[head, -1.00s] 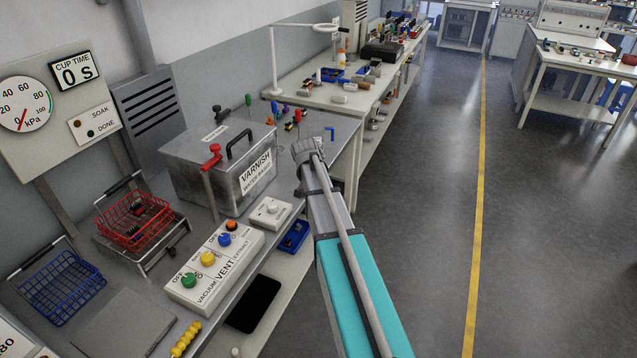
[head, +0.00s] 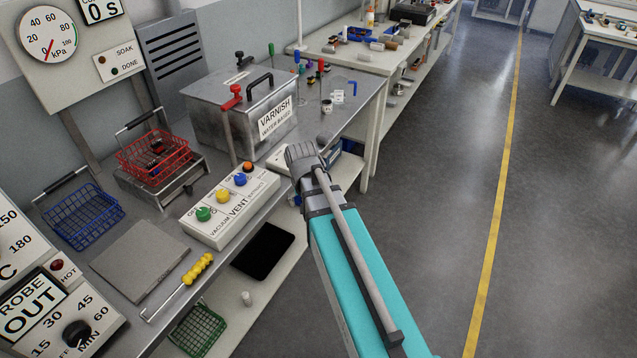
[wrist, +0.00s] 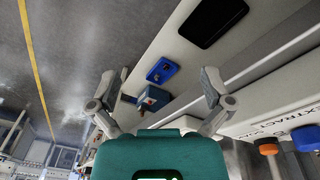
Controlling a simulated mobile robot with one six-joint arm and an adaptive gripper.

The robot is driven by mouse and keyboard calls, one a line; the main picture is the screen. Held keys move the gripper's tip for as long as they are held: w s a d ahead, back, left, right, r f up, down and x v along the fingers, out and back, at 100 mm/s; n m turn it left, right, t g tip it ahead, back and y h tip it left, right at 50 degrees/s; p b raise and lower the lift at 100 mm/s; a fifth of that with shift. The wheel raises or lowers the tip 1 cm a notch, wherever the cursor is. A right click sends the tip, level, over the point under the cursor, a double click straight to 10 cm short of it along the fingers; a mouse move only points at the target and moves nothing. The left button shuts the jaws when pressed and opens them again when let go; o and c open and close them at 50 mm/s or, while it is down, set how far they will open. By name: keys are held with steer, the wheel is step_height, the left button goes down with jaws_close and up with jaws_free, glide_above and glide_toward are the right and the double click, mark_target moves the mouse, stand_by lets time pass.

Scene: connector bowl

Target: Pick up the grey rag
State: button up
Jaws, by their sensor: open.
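I see nothing that is clearly a grey rag.
A button panel (head: 228,210) and a yellow-handled tool (head: 198,268) are on the bench. Red (head: 153,155) and blue (head: 82,217) wire baskets stand at the left. A black flat item (head: 263,250) lies on the lower shelf.

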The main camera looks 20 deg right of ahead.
steer(key=s+a+f+n+g+y+b, duration=0.1)
steer(key=s+a+f+n+b, duration=0.1)
steer(key=s+a, duration=0.4)
steer(key=shift+s+f+n, duration=0.6)
steer(key=shift+s, duration=0.55)
